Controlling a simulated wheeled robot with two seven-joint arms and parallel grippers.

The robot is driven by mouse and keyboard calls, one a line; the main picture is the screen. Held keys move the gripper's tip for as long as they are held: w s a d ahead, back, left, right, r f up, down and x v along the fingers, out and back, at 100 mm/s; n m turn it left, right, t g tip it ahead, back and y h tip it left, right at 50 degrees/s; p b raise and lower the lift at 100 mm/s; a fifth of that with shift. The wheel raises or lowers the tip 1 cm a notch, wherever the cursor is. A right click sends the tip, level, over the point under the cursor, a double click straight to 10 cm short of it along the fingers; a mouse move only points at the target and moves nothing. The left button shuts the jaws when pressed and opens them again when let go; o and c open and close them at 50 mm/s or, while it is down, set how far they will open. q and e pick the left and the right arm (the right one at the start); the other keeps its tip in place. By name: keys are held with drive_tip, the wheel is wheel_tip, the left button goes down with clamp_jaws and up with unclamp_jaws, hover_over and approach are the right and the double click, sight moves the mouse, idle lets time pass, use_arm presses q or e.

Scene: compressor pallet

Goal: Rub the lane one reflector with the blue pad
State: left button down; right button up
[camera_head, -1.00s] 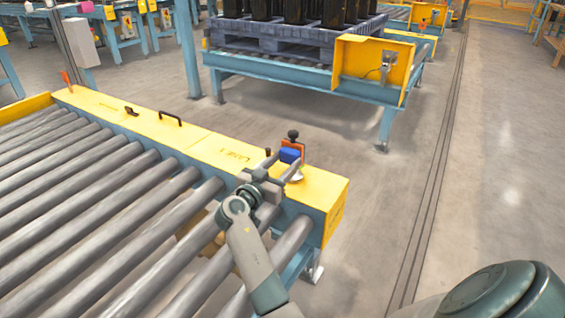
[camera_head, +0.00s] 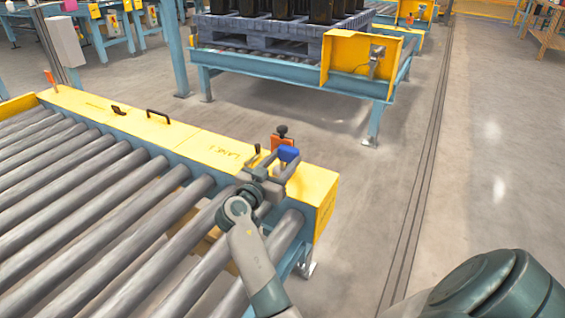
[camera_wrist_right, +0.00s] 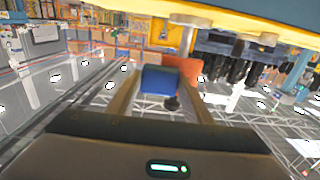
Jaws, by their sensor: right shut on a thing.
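My right gripper (camera_head: 277,160) is shut on the blue pad (camera_head: 289,153), above the near end of the yellow rail marked LANE 1. In the right wrist view the blue pad (camera_wrist_right: 160,80) sits between the finger ends. An orange plate (camera_head: 281,141) with a black knob on top, apparently the lane one reflector, stands just behind the pad. The plate's orange face (camera_wrist_right: 190,68) shows beside the pad in the wrist view. The pad partly hides it; I cannot tell whether they touch. My left gripper is not in view.
The yellow rail (camera_head: 185,135) carries black handles and borders grey rollers (camera_head: 85,200) at left. A second conveyor with a blue-grey pallet (camera_head: 275,38) and a yellow end box (camera_head: 350,62) stands behind. The floor at right is clear.

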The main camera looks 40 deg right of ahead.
idle(0.3)
drive_tip(key=w+b, duration=0.1)
drive_tip(key=w+a+b, duration=0.1)
drive_tip(key=shift+w+f+b, duration=0.15)
drive_tip(key=shift+w+b, duration=0.05)
drive_tip(key=shift+b, duration=0.1)
drive_tip(key=shift+w+a+r, duration=0.15)
drive_tip(key=shift+w+r, duration=0.1)
drive_tip(key=shift+w, duration=0.15)
drive_tip(key=shift+b, duration=0.3)
